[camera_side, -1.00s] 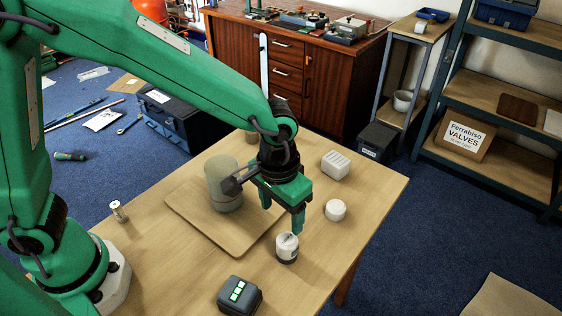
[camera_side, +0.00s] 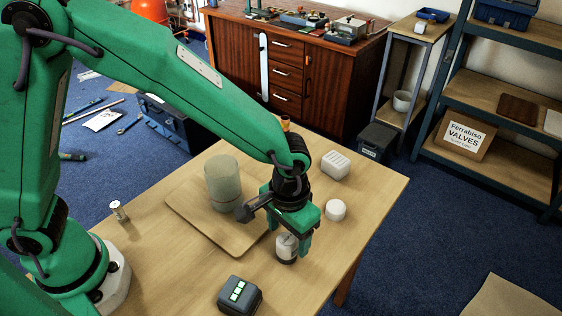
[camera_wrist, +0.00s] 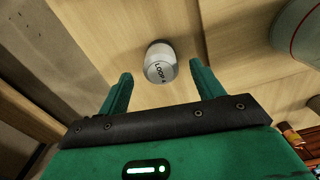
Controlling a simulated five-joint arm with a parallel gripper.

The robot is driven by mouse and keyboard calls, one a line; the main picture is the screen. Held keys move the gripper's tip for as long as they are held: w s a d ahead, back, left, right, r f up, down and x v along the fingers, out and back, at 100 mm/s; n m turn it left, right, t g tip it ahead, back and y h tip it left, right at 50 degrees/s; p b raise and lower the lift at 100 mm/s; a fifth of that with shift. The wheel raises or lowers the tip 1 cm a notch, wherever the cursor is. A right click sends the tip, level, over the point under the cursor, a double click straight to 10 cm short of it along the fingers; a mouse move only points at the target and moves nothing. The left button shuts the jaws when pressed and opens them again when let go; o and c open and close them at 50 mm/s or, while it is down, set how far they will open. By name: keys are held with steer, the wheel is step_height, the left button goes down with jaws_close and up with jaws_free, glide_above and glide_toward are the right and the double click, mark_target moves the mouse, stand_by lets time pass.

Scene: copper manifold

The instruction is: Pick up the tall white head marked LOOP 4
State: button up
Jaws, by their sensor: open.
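The white head marked LOOP 4 (camera_side: 286,247) stands upright near the table's front right edge, with a dark band at its base. In the wrist view the white head (camera_wrist: 160,62) lies between and slightly beyond my fingertips, with its dark lettering facing the camera. My gripper (camera_side: 288,236) is open, pointing down over the head, and its fingers partly hide it in the side view. In the wrist view my gripper (camera_wrist: 161,72) shows a finger on each side, with gaps to the head.
A translucent cylinder (camera_side: 223,182) stands on a wooden board (camera_side: 190,213) to the left. A small white round piece (camera_side: 336,210) and a white ribbed block (camera_side: 335,165) stand to the right. A dark box with lit green squares (camera_side: 239,296) sits in front.

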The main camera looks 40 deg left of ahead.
mark_target(287, 239)
steer(key=shift+f, duration=2.6)
steer(key=c, duration=1.1)
steer(key=shift+r, duration=0.2)
steer(key=shift+r, duration=0.45)
step_height(287, 239, up, 3)
steer(key=shift+s+r, duration=0.1)
steer(key=shift+s, duration=0.05)
steer(key=s+d+r, duration=0.1)
steer(key=s+r, duration=0.1)
steer(key=s, duration=0.1)
steer(key=s+d+r, duration=0.1)
steer(key=s+r, duration=0.1)
steer(key=s, duration=0.2)
steer(key=s+d+r, duration=0.2)
steer(key=s, duration=0.1)
steer(key=shift+s+r, duration=0.3)
steer(key=shift+s, duration=0.1)
